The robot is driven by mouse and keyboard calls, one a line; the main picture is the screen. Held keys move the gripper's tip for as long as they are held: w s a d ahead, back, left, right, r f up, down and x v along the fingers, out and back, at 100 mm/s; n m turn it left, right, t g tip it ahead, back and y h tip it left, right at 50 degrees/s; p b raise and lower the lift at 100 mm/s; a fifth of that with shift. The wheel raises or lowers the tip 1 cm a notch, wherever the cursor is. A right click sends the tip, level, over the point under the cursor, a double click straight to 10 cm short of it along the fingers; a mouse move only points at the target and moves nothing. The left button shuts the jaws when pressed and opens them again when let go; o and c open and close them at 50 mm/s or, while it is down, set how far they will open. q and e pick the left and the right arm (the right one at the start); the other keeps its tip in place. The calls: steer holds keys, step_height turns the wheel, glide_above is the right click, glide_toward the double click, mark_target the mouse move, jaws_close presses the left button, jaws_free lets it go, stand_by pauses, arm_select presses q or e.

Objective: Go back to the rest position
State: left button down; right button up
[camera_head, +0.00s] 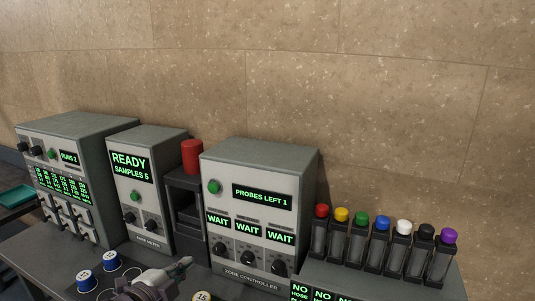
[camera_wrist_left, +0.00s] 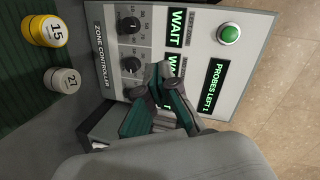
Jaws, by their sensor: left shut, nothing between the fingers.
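My left gripper (camera_head: 184,265) is at the bottom of the head view, above the dark bench and in front of the zone controller (camera_head: 260,190). Its fingers are shut with nothing between them. In the left wrist view the gripper (camera_wrist_left: 165,80) shows large against the zone controller's front panel (camera_wrist_left: 185,40); I cannot tell how far it is from the panel. The controller reads "PROBES LEFT 1" with several "WAIT" displays and a lit green button. My right gripper is not in view.
Left of the controller stand a meter (camera_head: 130,200) reading "READY SAMPLES 5", a red cylinder (camera_head: 192,156) on a dark stand and another grey unit (camera_head: 60,185). Several colour-capped vials (camera_head: 380,245) stand at right. Blue weights (camera_head: 86,280) and a yellow weight (camera_wrist_left: 45,32) stand on the bench.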

arm_select(q)
steer(key=s+f+n+g+y, duration=0.1)
steer(key=s+f+n+g, duration=0.35)
steer(key=s+f, duration=0.4)
steer(key=s+f+n+g+y, duration=0.25)
steer(key=s+f+n, duration=0.35)
steer(key=s, duration=0.6)
steer(key=s+f+n+g+y, duration=0.1)
steer(key=s+f+n+g, duration=0.35)
steer(key=s+f, duration=0.4)
steer(key=s+f+b, duration=0.2)
steer(key=s+f, duration=0.1)
steer(key=f, duration=2.3)
steer(key=s+a+f+g, duration=0.2)
steer(key=s+f, duration=1.4)
steer(key=shift+s+a+f+b, duration=0.3)
steer(key=shift+s+f+b, duration=0.05)
